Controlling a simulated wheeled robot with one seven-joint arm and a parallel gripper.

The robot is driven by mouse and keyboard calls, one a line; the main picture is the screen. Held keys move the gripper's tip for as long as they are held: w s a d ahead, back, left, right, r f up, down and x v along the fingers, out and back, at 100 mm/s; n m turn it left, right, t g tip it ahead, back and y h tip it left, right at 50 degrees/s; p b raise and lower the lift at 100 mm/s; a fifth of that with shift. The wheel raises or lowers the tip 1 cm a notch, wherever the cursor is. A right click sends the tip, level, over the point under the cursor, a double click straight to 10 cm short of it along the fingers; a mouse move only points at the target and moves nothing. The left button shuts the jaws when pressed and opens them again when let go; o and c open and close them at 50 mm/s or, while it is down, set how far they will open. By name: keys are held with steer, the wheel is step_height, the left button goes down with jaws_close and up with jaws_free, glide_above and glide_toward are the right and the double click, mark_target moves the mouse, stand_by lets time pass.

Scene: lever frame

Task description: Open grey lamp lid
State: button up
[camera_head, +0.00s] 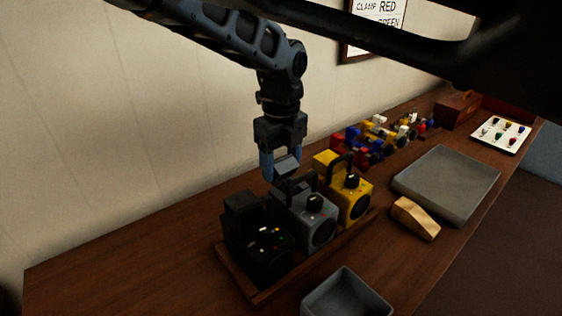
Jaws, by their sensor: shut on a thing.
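The grey lamp (317,229) stands between the black lamp (262,250) and the yellow lamp (355,198) in a wooden tray (261,296). It has a black carry handle and a black knob on top. The grey lamp lid (287,165) is a small grey block at the lamp's back, and it looks tilted. My gripper (282,168) comes down from above, behind the handle. Its blue fingers are shut on the grey lid. The lid's hinge and lower edge are hidden behind the handle and lamp body.
A grey open bin (346,296) is in front of the lamps. A grey tray (447,184) and a tan wedge-shaped block (415,218) lie to the right. Several small coloured pieces (380,137) stand behind. The wall (110,120) is close behind my arm. The table is clear at left.

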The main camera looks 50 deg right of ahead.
steer(key=c, duration=0.3)
steer(key=shift+c, duration=0.2)
steer(key=shift+w+d+f+g+y+p, duration=0.15)
steer(key=shift+w+g, duration=0.1)
steer(key=shift+g, duration=0.2)
steer(key=shift+w+r+g+y+p, duration=0.1)
steer(key=shift+w+g, duration=0.1)
steer(key=shift+g, duration=0.3)
steer(key=shift+w+d+f+g+y+p, duration=0.15)
steer(key=shift+w+g, duration=0.1)
steer(key=shift+g, duration=0.2)
steer(key=shift+w+d+f+g+y, duration=0.1)
steer(key=shift+w+f+g+y, duration=0.1)
steer(key=shift+g, duration=0.55)
steer(key=shift+w+a+f+g+y, duration=0.1)
steer(key=shift+w+g+y, duration=0.15)
steer(key=shift+g, duration=0.45)
steer(key=shift+w+d+f+g+y, duration=0.1)
steer(key=shift+w+g+y, duration=0.1)
steer(key=shift+g, duration=0.55)
